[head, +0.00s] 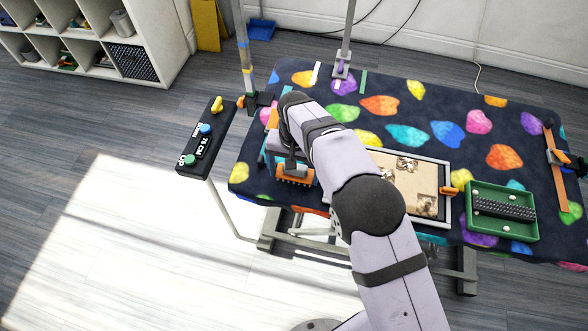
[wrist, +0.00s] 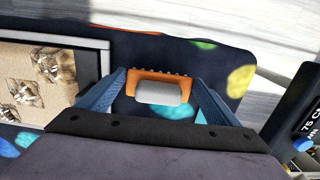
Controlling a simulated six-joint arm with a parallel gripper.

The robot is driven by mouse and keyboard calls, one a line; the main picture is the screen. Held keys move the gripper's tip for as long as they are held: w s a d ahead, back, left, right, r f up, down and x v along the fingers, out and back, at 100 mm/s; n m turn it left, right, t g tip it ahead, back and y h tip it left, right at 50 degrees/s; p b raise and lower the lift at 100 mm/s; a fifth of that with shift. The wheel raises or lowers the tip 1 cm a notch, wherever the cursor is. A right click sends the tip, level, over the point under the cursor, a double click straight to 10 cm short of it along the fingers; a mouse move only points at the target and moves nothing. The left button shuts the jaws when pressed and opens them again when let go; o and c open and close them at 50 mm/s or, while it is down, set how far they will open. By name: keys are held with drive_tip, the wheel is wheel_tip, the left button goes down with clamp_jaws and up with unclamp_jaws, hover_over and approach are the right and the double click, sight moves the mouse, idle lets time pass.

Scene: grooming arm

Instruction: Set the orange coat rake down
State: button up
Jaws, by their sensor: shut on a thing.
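My gripper (head: 292,172) is over the near left part of the grooming table (head: 246,172), which has a dark cover with bright coloured patches. It is shut on the orange coat rake (head: 296,181). In the wrist view the rake (wrist: 133,76) sits between the two blue fingers, its pale grey grip toward me and its row of short teeth along the far side. It is close to the table's near edge. I cannot tell whether the rake touches the cover or hangs just above it.
A framed tray with animal pictures (head: 425,205) lies right of my gripper, partly behind my arm. A green tray (head: 484,232) with a black toothed strip stands farther right. A control panel (head: 196,160) stands off the table's left end. A post (head: 244,55) rises at the back left.

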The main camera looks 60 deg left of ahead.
drive_tip(key=shift+f, duration=0.1)
drive_tip(key=shift+f, duration=0.15)
drive_tip(key=o, duration=0.8)
wheel_tip(320, 180, up, 12)
drive_tip(key=b, duration=0.2)
drive_tip(key=shift+w+a+r+b, duration=0.1)
drive_tip(key=shift+r+b, duration=0.15)
drive_tip(key=shift+b, duration=0.05)
